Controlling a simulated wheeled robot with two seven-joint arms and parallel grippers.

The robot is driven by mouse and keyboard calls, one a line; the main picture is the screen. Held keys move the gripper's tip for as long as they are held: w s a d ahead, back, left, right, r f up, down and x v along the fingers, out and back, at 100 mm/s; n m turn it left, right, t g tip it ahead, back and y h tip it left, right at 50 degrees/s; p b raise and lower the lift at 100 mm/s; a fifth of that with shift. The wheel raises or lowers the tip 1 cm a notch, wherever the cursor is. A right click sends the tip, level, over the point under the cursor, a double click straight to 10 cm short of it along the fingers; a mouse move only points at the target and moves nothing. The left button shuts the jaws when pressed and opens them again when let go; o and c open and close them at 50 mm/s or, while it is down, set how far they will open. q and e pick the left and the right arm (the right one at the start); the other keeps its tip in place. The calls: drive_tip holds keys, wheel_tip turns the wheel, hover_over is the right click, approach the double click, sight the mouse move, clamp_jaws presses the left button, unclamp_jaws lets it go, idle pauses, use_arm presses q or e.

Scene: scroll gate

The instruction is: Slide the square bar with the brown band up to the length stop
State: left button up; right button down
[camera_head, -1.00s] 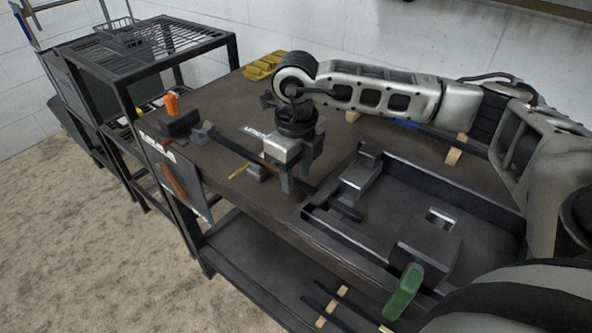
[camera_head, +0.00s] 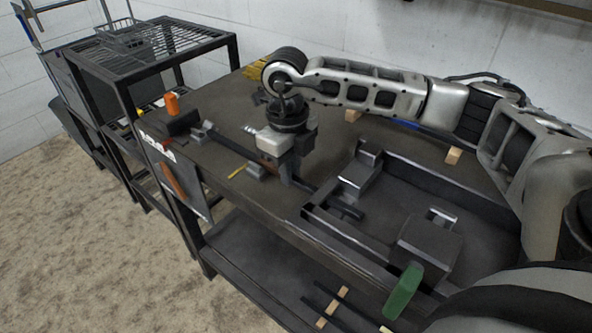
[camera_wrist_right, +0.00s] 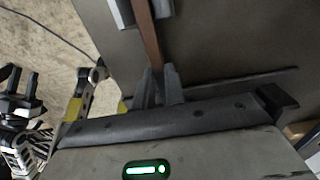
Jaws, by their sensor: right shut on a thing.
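The square bar (camera_head: 235,146) is long and dark and lies across the bench, with its brown band (camera_head: 267,162) beside my right gripper (camera_head: 286,180). In the right wrist view the brown band (camera_wrist_right: 149,40) runs down to my right gripper (camera_wrist_right: 159,88), whose fingers are closed on the bar. A small grey block (camera_head: 201,131) stands at the bar's left end; I cannot tell whether it is the length stop or whether the bar touches it. What looks like my left gripper (camera_wrist_right: 22,82) hangs at the left of the right wrist view, its fingers apart.
A dark tray-like frame (camera_head: 340,237) with a grey vise block (camera_head: 360,175) and a green handle (camera_head: 403,291) lies to the right. An orange object (camera_head: 172,104) stands at the bench's left end. A wire rack (camera_head: 145,45) stands beyond. Wood blocks lie behind.

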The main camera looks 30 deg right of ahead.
drive_tip(key=shift+w+a+r, duration=0.2)
drive_tip(key=shift+w+a, duration=0.1)
drive_tip(key=shift+w, duration=0.45)
drive_tip(key=shift+w+a+r, duration=0.15)
drive_tip(key=shift+w+a, duration=0.1)
drive_tip(key=shift+w, duration=0.45)
drive_tip(key=shift+w+a+f+b, duration=0.2)
drive_tip(key=shift+w+b, duration=0.15)
drive_tip(key=shift+w, duration=0.2)
drive_tip(key=shift+s+d, duration=0.1)
drive_tip(key=c, duration=1.4)
unclamp_jaws()
drive_tip(key=shift+o, duration=0.2)
drive_tip(key=shift+s, duration=0.1)
wheel_tip(320, 180, up, 16)
